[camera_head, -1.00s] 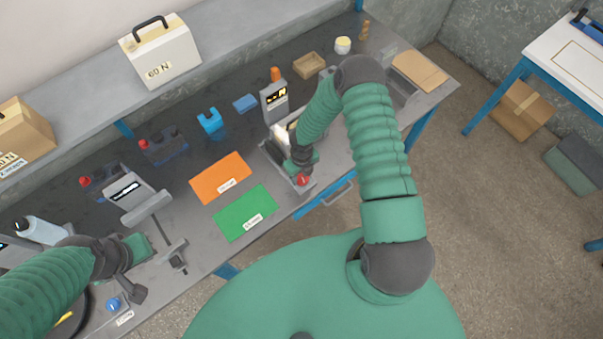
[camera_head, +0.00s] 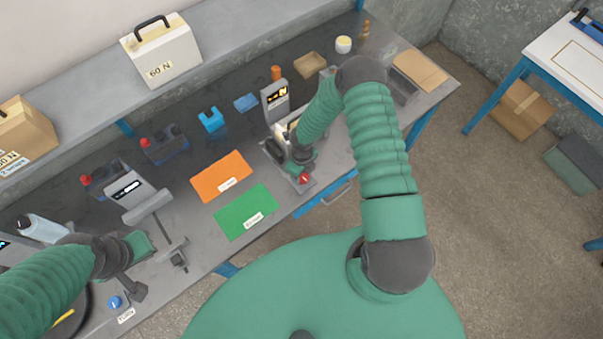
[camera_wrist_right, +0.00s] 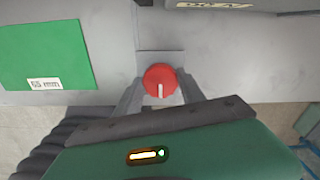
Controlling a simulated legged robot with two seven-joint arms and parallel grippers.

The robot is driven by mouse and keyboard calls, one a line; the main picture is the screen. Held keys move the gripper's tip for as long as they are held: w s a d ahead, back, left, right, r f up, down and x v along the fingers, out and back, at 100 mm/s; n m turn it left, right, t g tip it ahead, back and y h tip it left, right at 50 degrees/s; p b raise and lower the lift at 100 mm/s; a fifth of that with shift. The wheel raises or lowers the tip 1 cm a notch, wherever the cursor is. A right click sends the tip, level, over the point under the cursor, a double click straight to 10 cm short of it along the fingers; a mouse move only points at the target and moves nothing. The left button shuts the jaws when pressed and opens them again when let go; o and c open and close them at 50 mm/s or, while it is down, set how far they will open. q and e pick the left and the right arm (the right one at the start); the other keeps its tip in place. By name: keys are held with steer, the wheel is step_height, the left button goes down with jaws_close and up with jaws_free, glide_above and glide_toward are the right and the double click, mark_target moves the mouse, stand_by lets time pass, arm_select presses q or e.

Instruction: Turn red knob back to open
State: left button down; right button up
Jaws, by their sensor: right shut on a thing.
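The red knob (camera_head: 304,178) sits at the front edge of the bench, on the base of a grey device (camera_head: 274,103). In the right wrist view the knob (camera_wrist_right: 160,79) is round with a white pointer line that points down toward my gripper. My right gripper (camera_wrist_right: 159,92) has one finger on each side of the knob and is shut on it. In the head view my right gripper (camera_head: 300,167) is partly hidden by its own arm. My left gripper (camera_head: 140,250) is over the left part of the bench, and its fingers are too unclear to judge.
An orange mat (camera_head: 221,176) and a green mat (camera_head: 246,212) lie left of the device. Dark batteries with red caps (camera_head: 164,145), a blue part (camera_head: 211,120) and a tan tray (camera_head: 309,65) stand farther back. A blue knob (camera_head: 115,302) is near my left gripper.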

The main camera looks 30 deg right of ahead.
mark_target(303, 176)
steer(key=o, duration=1.4)
steer(key=shift+s+d, duration=0.1)
steer(key=shift+c, duration=0.2)
step_height(303, 176, up, 17)
steer(key=shift+f+b, duration=0.2)
steer(key=shift+b, duration=0.1)
